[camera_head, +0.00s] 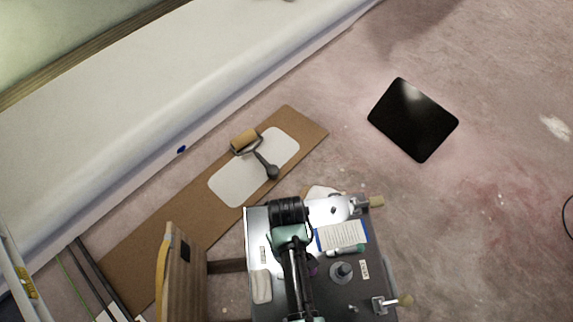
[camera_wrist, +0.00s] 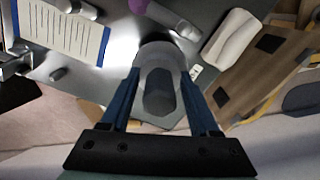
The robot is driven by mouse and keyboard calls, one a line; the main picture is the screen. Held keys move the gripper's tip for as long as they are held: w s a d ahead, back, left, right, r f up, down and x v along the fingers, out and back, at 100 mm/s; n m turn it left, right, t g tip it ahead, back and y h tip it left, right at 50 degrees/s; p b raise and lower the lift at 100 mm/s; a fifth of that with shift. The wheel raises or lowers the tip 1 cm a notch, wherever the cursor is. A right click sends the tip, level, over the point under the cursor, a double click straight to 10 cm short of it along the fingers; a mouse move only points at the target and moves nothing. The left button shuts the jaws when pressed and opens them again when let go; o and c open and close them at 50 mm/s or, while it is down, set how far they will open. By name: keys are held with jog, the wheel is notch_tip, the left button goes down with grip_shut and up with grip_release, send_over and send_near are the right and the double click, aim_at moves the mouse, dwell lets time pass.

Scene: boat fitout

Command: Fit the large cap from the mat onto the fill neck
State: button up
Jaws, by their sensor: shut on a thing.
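In the wrist view my gripper (camera_wrist: 160,78) has its two blue fingers closed on a grey round piece with a darker raised grip, which looks like the large cap (camera_wrist: 158,92). The held cap is over or close to the grey worktop (camera_wrist: 105,75); I cannot tell whether it touches. In the head view my arm hides the gripper and the cap. Another round grey piece with a knob (camera_head: 342,271) sits on the worktop (camera_head: 320,300), right of my arm. I cannot make out for certain the mat or the fill neck.
A wooden panel (camera_head: 184,275) stands at left.

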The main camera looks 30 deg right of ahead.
jog(key=shift+f, duration=0.25)
dwell(0.5)
jog(key=shift+f+b, duration=0.3)
jog(key=shift+f, duration=0.15)
jog(key=shift+f, duration=0.1)
dwell(0.4)
jog(key=shift+f, duration=0.4)
jog(key=shift+f+b, duration=0.1)
jog(key=shift+b, duration=0.2)
jog(key=o, duration=1.5)
jog(key=shift+o, duration=0.3)
